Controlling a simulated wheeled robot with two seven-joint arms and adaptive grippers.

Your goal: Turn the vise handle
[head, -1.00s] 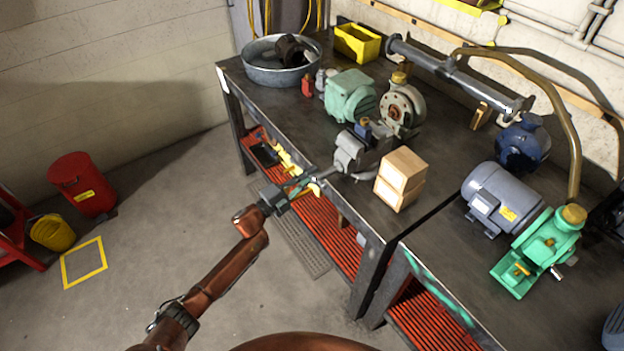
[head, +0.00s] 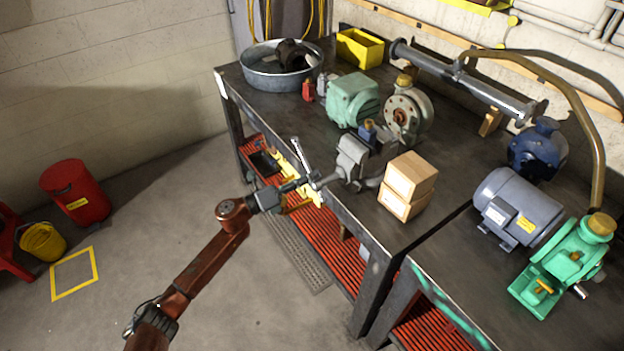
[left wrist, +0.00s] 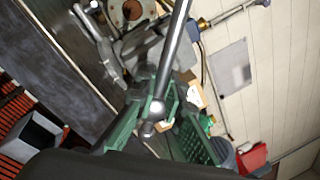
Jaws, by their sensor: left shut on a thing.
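The grey vise (head: 352,158) is fixed at the near edge of the dark workbench. Its steel handle bar (head: 301,158) stands out in front of the bench edge and slants up to the left. My left gripper (head: 302,184) is at the lower part of this bar. In the left wrist view, the green-padded fingers of the gripper (left wrist: 160,112) are around the bar's knobbed end, and the handle bar (left wrist: 175,50) runs up from them. The vise body (left wrist: 135,50) shows behind it. My right gripper is out of view.
Red slatted shelving (head: 318,240) lies below the bench (head: 262,110). The floor left of the bench is mostly clear.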

